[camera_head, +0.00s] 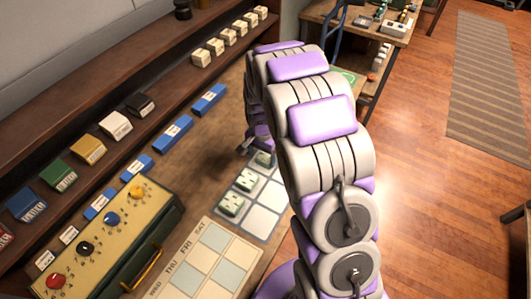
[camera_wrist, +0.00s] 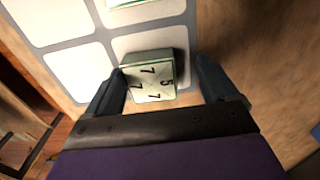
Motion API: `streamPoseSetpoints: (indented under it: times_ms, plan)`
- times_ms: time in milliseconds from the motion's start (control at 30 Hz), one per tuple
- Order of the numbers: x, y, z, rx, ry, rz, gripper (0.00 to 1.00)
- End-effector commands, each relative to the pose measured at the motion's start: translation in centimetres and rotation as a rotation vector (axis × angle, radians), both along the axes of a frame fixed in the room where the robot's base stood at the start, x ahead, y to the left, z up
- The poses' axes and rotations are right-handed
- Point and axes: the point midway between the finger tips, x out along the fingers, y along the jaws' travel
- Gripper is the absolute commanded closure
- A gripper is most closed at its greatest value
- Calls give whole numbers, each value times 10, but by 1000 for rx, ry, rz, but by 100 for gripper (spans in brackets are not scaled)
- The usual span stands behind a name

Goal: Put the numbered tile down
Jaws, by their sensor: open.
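The numbered tile (camera_wrist: 153,80), pale with a green edge and dark digits 7 and 5, lies on a white square at the edge of the grid mat (camera_wrist: 75,68) in the wrist view. My gripper (camera_wrist: 161,68) is open with its fingers either side of the tile. The left finger is very close to it, and a gap shows on the right; I cannot tell if they touch. In the head view the mat (camera_head: 261,221) carries pale green tiles (camera_head: 232,204), and a tile (camera_head: 264,158) shows near my gripper, which my arm mostly hides.
Another tile (camera_wrist: 125,3) shows at the top of the wrist view. A yellow panel with coloured knobs (camera_head: 110,235) and a weekday board (camera_head: 205,265) stand left of the mat. Blue boxes (camera_head: 173,134) line the shelf foot. Bare wood lies right of the mat in the wrist view.

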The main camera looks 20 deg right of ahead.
Motion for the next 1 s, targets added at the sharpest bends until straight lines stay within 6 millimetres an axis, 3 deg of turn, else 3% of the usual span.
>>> streamPoseSetpoints:
  times_ms: [267, 800, 1000]
  plan:
    - [1, -9, 12, 9, -4, -2, 13]
    - [1, -3, 109, 2, -6, -1, 13]
    - [1, -7, 122, 7, 0, -2, 13]
